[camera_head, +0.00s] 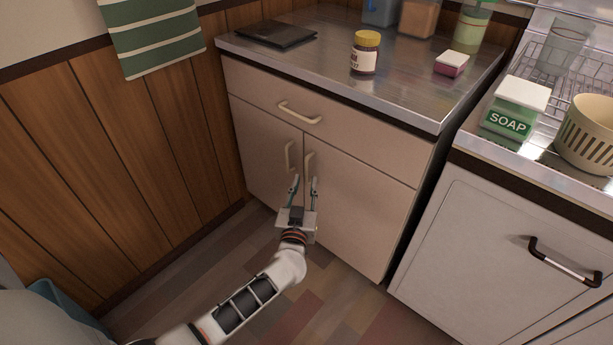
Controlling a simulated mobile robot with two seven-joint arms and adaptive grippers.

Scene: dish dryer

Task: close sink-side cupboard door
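The cupboard stands under a metal counter and has two cream doors below one drawer. The right door (358,205), on the side of the sink and drying rack, looks flush or nearly flush with the front; I cannot tell if a small gap is left. Its handle (309,164) is near its upper left edge. The left door (262,150) looks shut and has its own handle (289,157). My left gripper (303,184) is in front of the meeting edges of the doors, just below the handles. Its two fingers are apart with nothing between them. Contact with the door cannot be made out.
The drawer (335,122) above is shut. A white-fronted unit (480,245) with a dark-ended handle (563,264) stands at the right. A jar (365,58), a pink-white box (451,65) and a dark flat item (276,35) are on the counter. Wood panelling (110,150) bounds the left.

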